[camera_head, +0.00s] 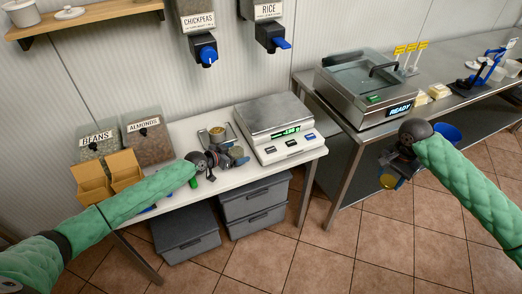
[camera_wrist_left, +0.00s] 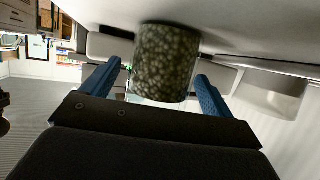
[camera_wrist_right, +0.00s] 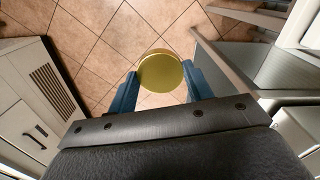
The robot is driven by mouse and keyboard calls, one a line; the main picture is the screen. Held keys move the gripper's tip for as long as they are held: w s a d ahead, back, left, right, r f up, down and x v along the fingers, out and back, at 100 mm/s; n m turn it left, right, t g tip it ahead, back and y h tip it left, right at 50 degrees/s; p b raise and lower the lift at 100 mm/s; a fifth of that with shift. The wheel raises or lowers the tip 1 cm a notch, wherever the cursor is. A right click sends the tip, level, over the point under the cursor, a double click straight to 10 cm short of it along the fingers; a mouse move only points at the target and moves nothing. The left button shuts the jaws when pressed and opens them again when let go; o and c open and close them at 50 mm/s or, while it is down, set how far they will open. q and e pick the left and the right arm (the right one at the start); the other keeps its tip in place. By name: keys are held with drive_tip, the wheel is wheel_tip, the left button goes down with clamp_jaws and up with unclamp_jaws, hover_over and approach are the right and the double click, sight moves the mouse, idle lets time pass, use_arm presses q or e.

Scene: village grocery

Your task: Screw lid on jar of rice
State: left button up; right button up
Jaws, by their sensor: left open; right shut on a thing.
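A jar with grainy, speckled grey-green sides (camera_wrist_left: 166,62) stands between the fingers of my left gripper (camera_wrist_left: 155,82) in the left wrist view. The fingers are open, with a visible gap on each side of the jar. In the head view my left gripper (camera_head: 228,162) is low over the white table, at the jar (camera_head: 237,152), and partly covers it. My right gripper (camera_wrist_right: 158,85) is shut on a round gold lid (camera_wrist_right: 161,72), held by its edges. In the head view this lid (camera_head: 388,182) hangs over the floor, right of the table and far from the jar.
A scale (camera_head: 275,128) stands right of the jar on the white table (camera_head: 180,128). A small tray (camera_head: 208,140) lies behind my left gripper. Bins of beans (camera_head: 98,146) and almonds (camera_head: 148,143) stand left. A steel counter (camera_head: 350,130) with a sealing machine (camera_head: 362,92) is behind my right arm.

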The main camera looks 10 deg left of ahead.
sight(235, 142)
idle(0.3)
use_arm(q)
drive_tip(key=c, duration=1.3)
